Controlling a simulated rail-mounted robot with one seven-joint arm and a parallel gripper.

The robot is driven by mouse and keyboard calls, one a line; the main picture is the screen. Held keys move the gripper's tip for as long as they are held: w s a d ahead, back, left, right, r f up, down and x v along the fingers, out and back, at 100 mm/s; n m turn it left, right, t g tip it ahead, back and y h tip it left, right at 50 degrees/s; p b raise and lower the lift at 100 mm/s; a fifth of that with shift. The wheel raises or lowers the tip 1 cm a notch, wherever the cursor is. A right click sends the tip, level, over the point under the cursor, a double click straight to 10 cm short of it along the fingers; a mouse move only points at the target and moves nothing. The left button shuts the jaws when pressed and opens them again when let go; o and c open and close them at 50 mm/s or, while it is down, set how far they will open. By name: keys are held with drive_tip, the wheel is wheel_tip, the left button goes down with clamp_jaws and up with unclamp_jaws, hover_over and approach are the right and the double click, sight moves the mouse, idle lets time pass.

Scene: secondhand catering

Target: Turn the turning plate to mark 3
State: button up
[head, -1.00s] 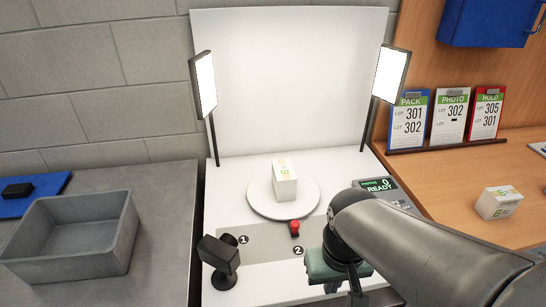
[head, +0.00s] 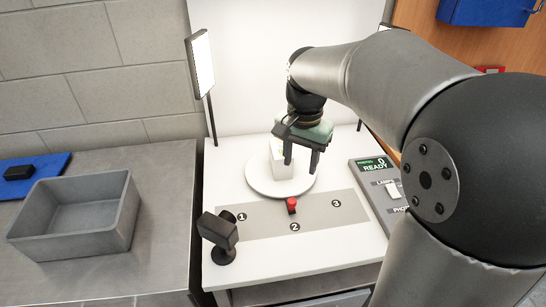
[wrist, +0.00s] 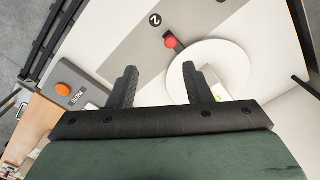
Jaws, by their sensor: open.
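The turning plate (head: 262,188) is a white disc on the white photo table, with a white box (head: 280,178) on it. Its red knob (head: 292,204) sticks out at the front, nearest mark 2 (head: 295,227). Mark 3 (head: 336,203) is to the right of the knob and mark 1 (head: 241,217) to the left. My gripper (head: 301,165) is open and empty, fingers down, partly in front of the box. In the wrist view, the knob (wrist: 171,43) lies beyond the gap between my fingers (wrist: 160,70), apart from them.
A camera (head: 220,232) on a stand is at the front left of the table. A lamp panel (head: 201,64) stands at the back left. A control box (head: 373,167) reading READY sits at the right. A grey bin (head: 125,215) is on the left counter.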

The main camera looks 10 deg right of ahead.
sight(292, 201)
drive_tip(key=shift+m, duration=0.7)
drive_tip(key=w+f, duration=0.1)
drive_tip(key=f, duration=0.4)
drive_tip(key=w+f+p, duration=0.1)
drive_tip(key=f, duration=0.5)
drive_tip(key=w+f, duration=0.1)
drive_tip(key=f, duration=0.4)
drive_tip(key=shift+a+f+p, duration=0.15)
drive_tip(key=shift+p, duration=0.2)
clamp_jaws()
